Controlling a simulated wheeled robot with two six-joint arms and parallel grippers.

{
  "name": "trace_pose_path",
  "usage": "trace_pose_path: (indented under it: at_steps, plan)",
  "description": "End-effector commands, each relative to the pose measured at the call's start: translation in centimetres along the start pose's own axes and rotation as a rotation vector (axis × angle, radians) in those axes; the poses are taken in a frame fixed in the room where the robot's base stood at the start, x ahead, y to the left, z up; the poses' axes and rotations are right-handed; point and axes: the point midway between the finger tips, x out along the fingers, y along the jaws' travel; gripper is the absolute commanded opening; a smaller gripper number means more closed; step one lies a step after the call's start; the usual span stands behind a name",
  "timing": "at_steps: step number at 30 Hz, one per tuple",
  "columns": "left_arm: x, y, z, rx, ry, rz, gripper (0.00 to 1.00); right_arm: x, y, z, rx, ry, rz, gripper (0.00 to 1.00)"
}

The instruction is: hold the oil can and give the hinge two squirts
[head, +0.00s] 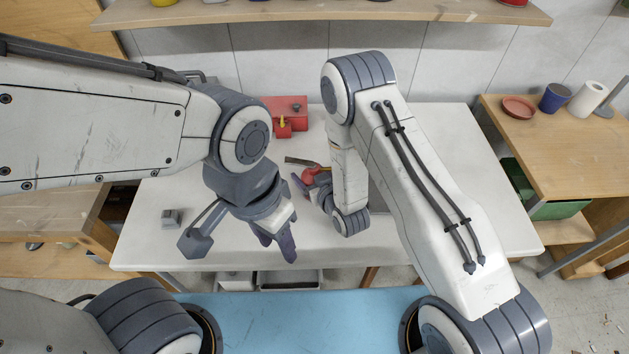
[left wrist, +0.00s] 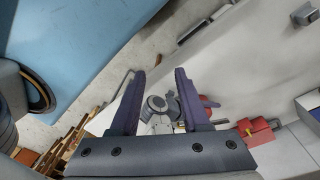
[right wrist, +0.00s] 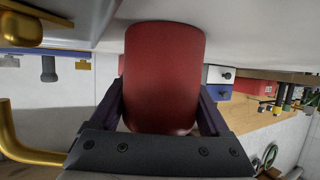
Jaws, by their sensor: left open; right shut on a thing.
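The red oil can (head: 314,174) is in my right gripper (head: 308,184), over the table's middle. In the right wrist view the can (right wrist: 165,65) fills the space between the two fingers, which are shut on it. A curved brass tube (right wrist: 22,140) shows at the left there, probably the can's spout. A dark, thin strip (head: 298,161) lies just beyond the can in the head view; it may be part of the hinge, but I cannot tell. My left gripper (head: 276,243) is open and empty near the table's front edge. Its spread fingers (left wrist: 160,76) also show in the left wrist view.
A red box (head: 293,108) with a yellow part stands at the table's back. A small grey block (head: 171,218) sits at the front left. The white table (head: 440,190) is clear on the right. A side bench holds a red dish (head: 519,107) and a blue cup (head: 554,97).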

Motion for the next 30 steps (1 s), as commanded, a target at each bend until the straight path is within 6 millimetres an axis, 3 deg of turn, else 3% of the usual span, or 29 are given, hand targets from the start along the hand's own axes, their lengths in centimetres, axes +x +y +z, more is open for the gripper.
trace_pose_path:
  at_steps: [1,3,7,11,15,21,25,30]
  plan:
    - [0.0,0.0,-0.1,0.002,0.0,0.0,0.23,0.0,0.0,-0.1,0.0,0.001,0.0,0.13]
    - [-0.1,-0.1,-0.6,0.015,0.0,0.0,0.0,0.0,0.0,-0.1,0.0,0.001,0.0,0.13]
    - [-0.5,-0.9,-3.1,0.099,-0.002,0.0,0.0,0.0,0.0,-0.1,0.0,0.001,0.0,0.13]
    - [-0.8,-3.0,-7.6,0.261,-0.005,0.002,0.0,0.0,0.0,-0.1,0.0,0.001,0.0,0.13]
    - [-0.5,-6.6,-13.1,0.476,-0.005,0.005,0.0,0.0,0.0,-0.1,0.0,0.001,0.0,0.13]
    - [1.1,-12.6,-18.8,0.757,0.0,0.009,0.0,0.0,0.0,-0.1,0.0,0.001,0.0,0.13]
    - [2.1,-15.7,-20.8,0.887,0.003,0.011,0.0,0.0,0.0,-0.1,0.0,0.001,0.0,0.13]
    - [2.8,-17.7,-21.9,0.973,0.007,0.009,0.0,0.0,0.0,-0.1,0.0,0.001,0.0,0.13]
